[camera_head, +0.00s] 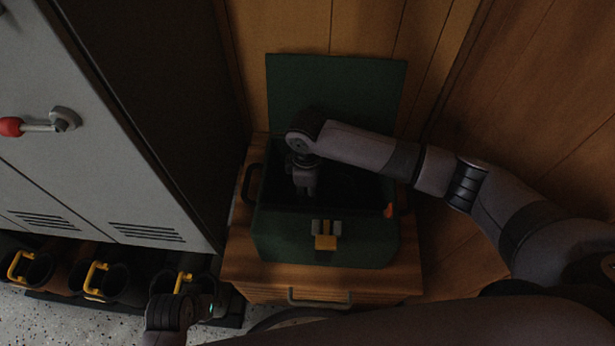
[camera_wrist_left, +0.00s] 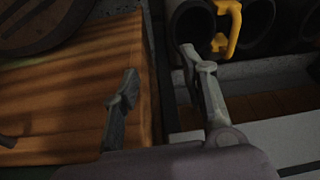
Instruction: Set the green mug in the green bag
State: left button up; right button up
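The green bag (camera_head: 325,235) is a dark green, box-like holder with its lid (camera_head: 335,85) raised at the back and a yellow clasp in front. It stands on a wooden cabinet. My right arm reaches over it from the right, and my right gripper (camera_head: 305,188) points down inside its opening, left of the middle. The fingertips are lost in the dark interior, so I cannot tell whether they hold anything. I cannot make out the green mug in either view. My left gripper (camera_wrist_left: 164,88) is open and empty in the left wrist view.
The wooden cabinet (camera_head: 262,283) has a drawer handle in front. A grey locker (camera_head: 95,130) with a red-tipped handle stands at the left. Dark boots with yellow loops (camera_head: 98,280) line the floor below it. A small orange-red piece (camera_head: 389,210) shows at the bag's right side.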

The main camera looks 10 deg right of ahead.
notch_tip(320, 180, up, 10)
jog(key=shift+a+p, duration=0.1)
jog(key=shift+p, duration=1.1)
pick_arm(q)
jog(key=s+f, duration=0.3)
jog(key=f, duration=0.6)
jog(key=shift+s+a+f+g, duration=0.2)
jog(key=shift+f+g, duration=0.05)
jog(key=shift+g, duration=0.15)
pick_arm(e)
jog(key=shift+r, duration=0.7)
